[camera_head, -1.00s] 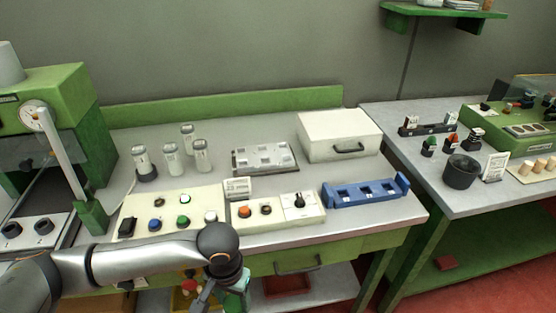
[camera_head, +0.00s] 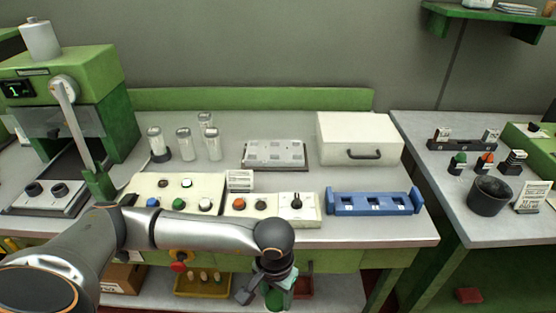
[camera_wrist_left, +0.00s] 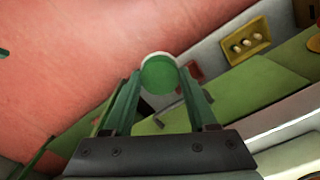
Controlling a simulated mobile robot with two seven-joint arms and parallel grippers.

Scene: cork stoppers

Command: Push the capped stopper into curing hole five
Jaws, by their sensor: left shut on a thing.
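My left gripper (camera_head: 265,291) is low in front of the bench's front edge, below the control panels. In the left wrist view its two green fingers (camera_wrist_left: 160,92) are shut on the stopper with a round green cap (camera_wrist_left: 159,75), which has a pale rim. The stopper's lower body is hidden. A blue rack (camera_head: 372,211) with three square openings stands on the bench, up and right of the gripper. A grey tray (camera_head: 274,164) with several small plates lies farther back. I cannot tell which opening is curing hole five. My right gripper is not in view.
Control panels with buttons (camera_head: 180,203) and a dial (camera_head: 297,202) line the bench front. Several clear jars (camera_head: 184,145), a white box (camera_head: 359,138) and a green press (camera_head: 75,90) stand on it. A yellow bin (camera_head: 203,292) holds several corks on the shelf below.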

